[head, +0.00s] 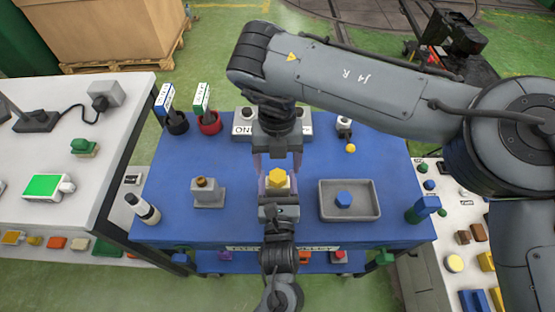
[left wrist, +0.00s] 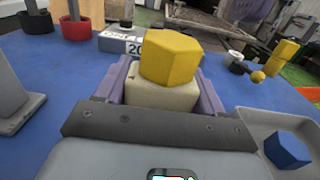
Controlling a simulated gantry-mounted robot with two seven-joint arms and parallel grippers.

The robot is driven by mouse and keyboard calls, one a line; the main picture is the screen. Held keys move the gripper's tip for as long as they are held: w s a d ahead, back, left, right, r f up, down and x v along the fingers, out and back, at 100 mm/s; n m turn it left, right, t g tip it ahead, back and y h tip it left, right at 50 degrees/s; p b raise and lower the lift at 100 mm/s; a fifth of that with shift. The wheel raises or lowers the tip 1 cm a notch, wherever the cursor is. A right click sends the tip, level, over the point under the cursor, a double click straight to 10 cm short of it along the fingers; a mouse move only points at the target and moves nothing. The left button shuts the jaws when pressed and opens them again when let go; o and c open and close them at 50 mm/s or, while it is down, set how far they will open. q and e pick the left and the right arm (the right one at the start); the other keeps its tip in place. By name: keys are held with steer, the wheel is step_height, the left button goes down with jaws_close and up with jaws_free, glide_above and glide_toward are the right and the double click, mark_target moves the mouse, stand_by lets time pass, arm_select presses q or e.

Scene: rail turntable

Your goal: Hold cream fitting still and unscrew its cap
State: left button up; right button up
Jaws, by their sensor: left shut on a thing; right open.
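The cream fitting (left wrist: 158,97) stands between the purple fingers of my left gripper (left wrist: 162,92), which is shut on its sides. A yellow six-sided cap (left wrist: 172,57) sits on top of the fitting. In the head view the yellow cap (head: 278,178) shows near the middle of the blue table, and the fitting below it is mostly hidden. My right gripper (head: 278,165) points down from above, open, its fingers spread to either side over the cap. I cannot tell how far above the cap its fingertips are.
A grey tray (head: 325,212) holding a blue hexagonal piece (head: 344,200) is to the right. A grey block with a brown top (head: 207,192) is to the left. Black (head: 177,124) and red (head: 210,124) cups stand at the back left. A white-and-black cylinder (head: 143,208) stands at the left edge.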

mark_target(277, 175)
steer(key=shift+f, duration=1.95)
steer(key=c, duration=1.3)
steer(key=n, duration=0.5)
steer(key=shift+h, duration=0.4)
steer(key=shift+c, duration=0.2)
steer(key=shift+n, duration=0.5)
steer(key=n, duration=0.3)
steer(key=shift+a+n+t+h, duration=0.1)
steer(key=shift+n+t+h, duration=0.2)
steer(key=shift+n, duration=0.1)
steer(key=shift+s+n, duration=0.1)
steer(key=shift+n, duration=1)
